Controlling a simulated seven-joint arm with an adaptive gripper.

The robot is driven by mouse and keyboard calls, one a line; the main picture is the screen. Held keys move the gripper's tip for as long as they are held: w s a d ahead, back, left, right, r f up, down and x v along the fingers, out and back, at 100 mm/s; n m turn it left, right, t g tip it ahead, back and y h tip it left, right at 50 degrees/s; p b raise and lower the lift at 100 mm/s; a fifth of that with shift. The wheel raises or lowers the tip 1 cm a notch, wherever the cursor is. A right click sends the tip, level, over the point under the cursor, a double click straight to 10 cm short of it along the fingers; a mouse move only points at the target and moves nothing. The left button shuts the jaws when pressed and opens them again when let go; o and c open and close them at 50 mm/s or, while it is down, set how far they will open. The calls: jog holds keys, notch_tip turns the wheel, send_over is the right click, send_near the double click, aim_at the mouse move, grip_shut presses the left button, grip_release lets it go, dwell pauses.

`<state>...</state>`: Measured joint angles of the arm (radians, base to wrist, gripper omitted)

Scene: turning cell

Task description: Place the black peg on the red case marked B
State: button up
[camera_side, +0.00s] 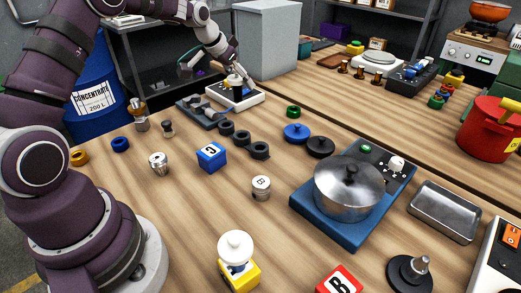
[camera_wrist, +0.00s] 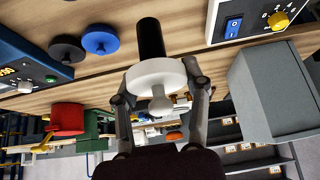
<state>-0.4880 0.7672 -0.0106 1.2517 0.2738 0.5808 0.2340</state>
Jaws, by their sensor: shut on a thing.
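My gripper (camera_wrist: 160,80) is shut on a white disc with a round knob (camera_wrist: 157,78). The black peg (camera_wrist: 150,38) extends from the disc's far side in the wrist view. In the side view my gripper (camera_side: 236,72) is at the back of the table, in front of or over a white device; the gap is unclear. The red case marked B (camera_side: 340,281) is at the bottom edge of the side view, partly cut off, far from my gripper. I see nothing on its visible part.
A yellow case (camera_side: 243,275) with a white knob on it stands left of the red case. A blue case (camera_side: 211,156), a B-marked cylinder (camera_side: 261,188) and several black rings (camera_side: 242,138) lie between. A pot (camera_side: 349,192) on a blue hotplate stands right.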

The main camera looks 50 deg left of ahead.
jog(key=d+m+h, duration=0.3)
jog(key=d+m, duration=0.2)
jog(key=d, duration=0.8)
jog(key=shift+w+d+r+m+g, duration=0.3)
jog(key=shift+w+d+r, duration=0.05)
jog(key=shift+w+r, duration=0.1)
jog(key=s+d+m, duration=0.1)
jog(key=d, duration=0.2)
jog(key=d+m+g+h, duration=0.1)
jog(key=d+m, duration=0.1)
jog(key=d, duration=0.2)
jog(key=s+d+r+m+h, duration=0.1)
jog(key=d, duration=0.2)
jog(key=shift+s+d+m+g, duration=0.3)
jog(key=shift+s+m+g, duration=0.05)
jog(key=shift+m+g, duration=0.05)
notch_tip(320, 180, up, 2)
jog(key=m+g+h, duration=0.2)
jog(key=m+g, duration=0.4)
jog(key=m, duration=0.6)
send_over(356, 280)
jog(key=s, duration=0.2)
jog(key=shift+y, duration=0.3)
jog(key=f, duration=0.9)
jog(key=shift+s+f, duration=0.4)
jog(key=o, duration=1.2)
jog(key=shift+f, duration=0.1)
jog(key=shift+o, duration=0.2)
